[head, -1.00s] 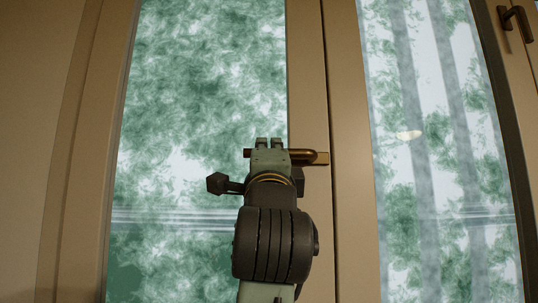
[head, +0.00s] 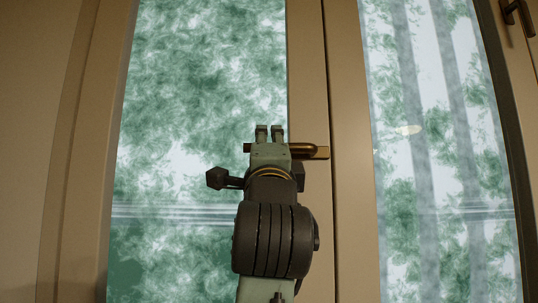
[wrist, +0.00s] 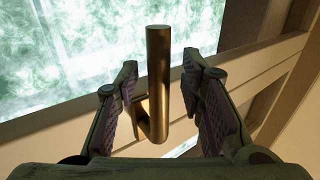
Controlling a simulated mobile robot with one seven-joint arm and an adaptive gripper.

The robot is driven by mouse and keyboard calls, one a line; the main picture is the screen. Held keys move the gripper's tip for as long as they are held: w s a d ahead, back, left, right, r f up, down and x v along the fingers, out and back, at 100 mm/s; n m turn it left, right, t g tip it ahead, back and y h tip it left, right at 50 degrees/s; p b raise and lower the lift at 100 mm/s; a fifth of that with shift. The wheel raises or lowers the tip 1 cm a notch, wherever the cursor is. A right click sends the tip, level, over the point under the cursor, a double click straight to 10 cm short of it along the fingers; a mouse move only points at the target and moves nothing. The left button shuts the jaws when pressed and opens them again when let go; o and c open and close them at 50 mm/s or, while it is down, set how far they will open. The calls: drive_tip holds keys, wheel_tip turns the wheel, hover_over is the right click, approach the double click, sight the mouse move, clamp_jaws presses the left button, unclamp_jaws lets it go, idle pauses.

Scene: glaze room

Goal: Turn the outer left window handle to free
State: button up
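The outer left window handle (head: 312,152) is a brass lever on the left window's tan frame. In the head view it lies level, its grip pointing left from its mount, and my gripper hides part of it. My gripper (head: 269,133) is at the lever's grip part, with its two fingertips showing above the lever. In the wrist view the handle (wrist: 158,75) stands between the two finger pads of my gripper (wrist: 160,63). Gaps show on both sides of the bar, so the fingers are open around it and not closed on it.
A second, darker handle (head: 517,14) is on the frame at the upper right. The left glass pane (head: 200,80) lies behind my gripper. A tan upright frame (head: 345,220) stands between the two panes. A plain wall (head: 35,150) is at the far left.

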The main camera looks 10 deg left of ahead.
drive_tip(key=v, duration=1.1)
drive_tip(key=shift+s+f, duration=0.2)
drive_tip(key=shift+s, duration=0.05)
drive_tip(key=shift+d, duration=0.1)
